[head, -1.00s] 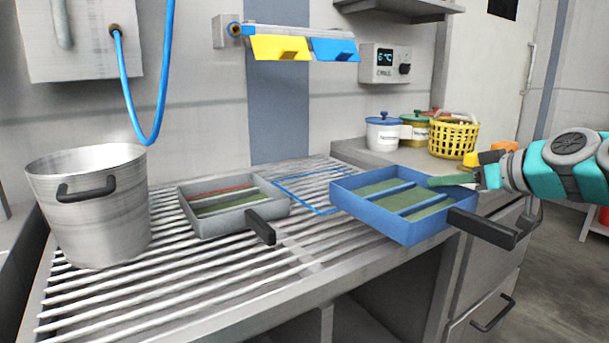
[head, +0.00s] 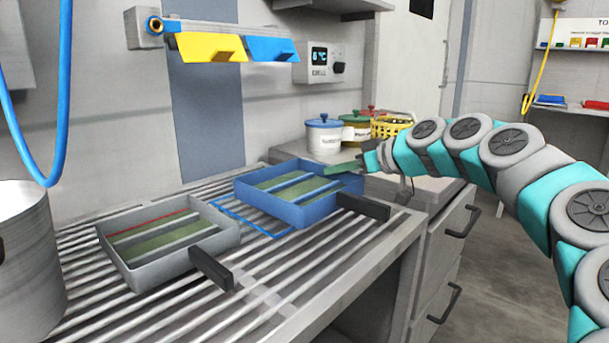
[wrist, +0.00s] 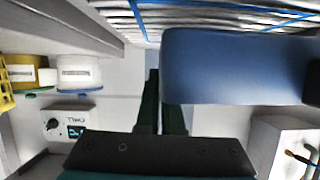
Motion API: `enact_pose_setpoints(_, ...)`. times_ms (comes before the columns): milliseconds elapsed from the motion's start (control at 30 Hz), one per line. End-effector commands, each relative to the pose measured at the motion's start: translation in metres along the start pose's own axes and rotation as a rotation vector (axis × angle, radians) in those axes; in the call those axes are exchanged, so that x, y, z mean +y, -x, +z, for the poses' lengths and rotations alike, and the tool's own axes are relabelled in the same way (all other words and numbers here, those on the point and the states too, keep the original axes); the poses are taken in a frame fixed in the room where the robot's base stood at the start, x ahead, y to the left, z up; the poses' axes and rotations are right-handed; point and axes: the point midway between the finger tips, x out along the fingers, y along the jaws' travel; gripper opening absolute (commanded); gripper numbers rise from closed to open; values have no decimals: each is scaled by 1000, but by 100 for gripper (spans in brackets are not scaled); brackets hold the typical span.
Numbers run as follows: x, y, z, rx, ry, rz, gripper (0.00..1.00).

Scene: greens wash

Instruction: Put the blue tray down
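The blue tray (head: 318,212), with dividers and green contents, is level at the right end of the slatted rack (head: 300,290). Its black handle (head: 363,206) points toward the front right. My gripper (head: 346,167) is shut on the tray's right rear wall; a green finger shows over that edge. In the wrist view, the tray's blue side (wrist: 240,65) is close against the dark fingers (wrist: 163,105) and partly hides one. The tray overlaps a blue outline (head: 250,222) on the rack. I cannot tell whether its underside touches the slats.
A grey tray (head: 170,265) with a black handle sits left of the blue one. A steel pot (head: 30,270) stands farther left. Lidded tubs (head: 324,138) and a yellow basket (head: 388,127) stand behind. Yellow and blue flaps (head: 210,47) hang above.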

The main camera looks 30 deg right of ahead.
Motion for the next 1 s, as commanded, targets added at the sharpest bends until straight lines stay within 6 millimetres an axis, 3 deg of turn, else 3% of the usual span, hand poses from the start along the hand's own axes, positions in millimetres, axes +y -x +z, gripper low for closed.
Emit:
enact_pose_setpoints(200,10,-47,-15,-6,-1,-6,0)
enact_pose_setpoints(400,18,-78,-26,-1,-1,-1,0)
enact_pose_setpoints(867,23,-98,-33,0,0,-2,0)
enact_pose_setpoints(1000,24,-101,-25,1,-2,-2,0)
